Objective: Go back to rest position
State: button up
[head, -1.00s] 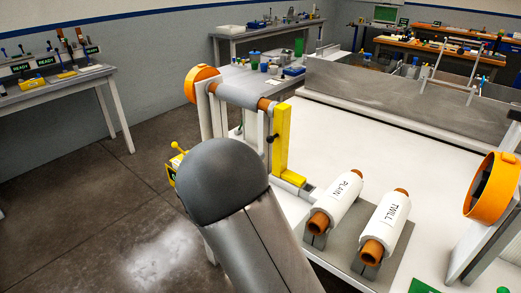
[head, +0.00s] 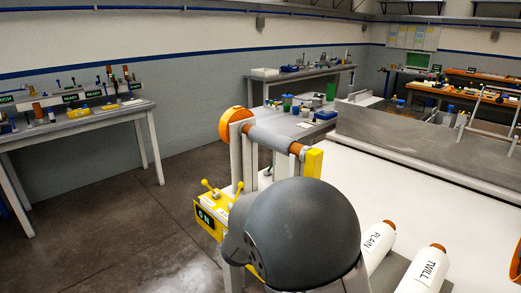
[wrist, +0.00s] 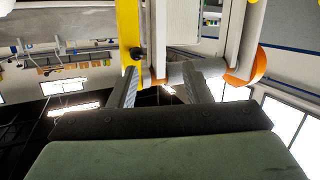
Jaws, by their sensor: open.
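My gripper (wrist: 159,68) shows in the wrist view with its two fingers apart and nothing held between them. Beyond the fingertips, a grey roll on an orange-brown core (wrist: 180,72) spans the rack, with a yellow post (wrist: 128,30) at left and an orange disc (wrist: 245,68) at right. In the head view my dark rounded arm joint covers the lower middle and hides the gripper. The same grey roll (head: 268,138) shows behind it, between the orange disc (head: 234,122) and the yellow post (head: 313,162).
White rolls marked PLAIN (head: 377,245) and TWILL (head: 420,268) lie right of my arm. A yellow box with levers (head: 210,222) is close on its left. A long grey trough (head: 400,130) stands behind the white tabletop (head: 400,185). Open floor (head: 120,225) lies left.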

jog(key=s+d+n+g+y, duration=0.1)
jog(key=s+d+g+y, duration=0.1)
jog(key=s, duration=0.9)
jog(key=s+d+f+n+g+y+p, duration=0.1)
jog(key=s+d+g+y, duration=0.1)
jog(key=s+d+g, duration=0.2)
jog(key=s+d+n+g+y+p, duration=0.1)
jog(key=s+d+g, duration=0.3)
jog(key=s, duration=1.6)
jog(key=n+g+y, duration=0.1)
jog(key=g, duration=0.3)
jog(key=shift+s+f, duration=0.15)
jog(key=shift+f, duration=0.25)
jog(key=shift+c, duration=0.3)
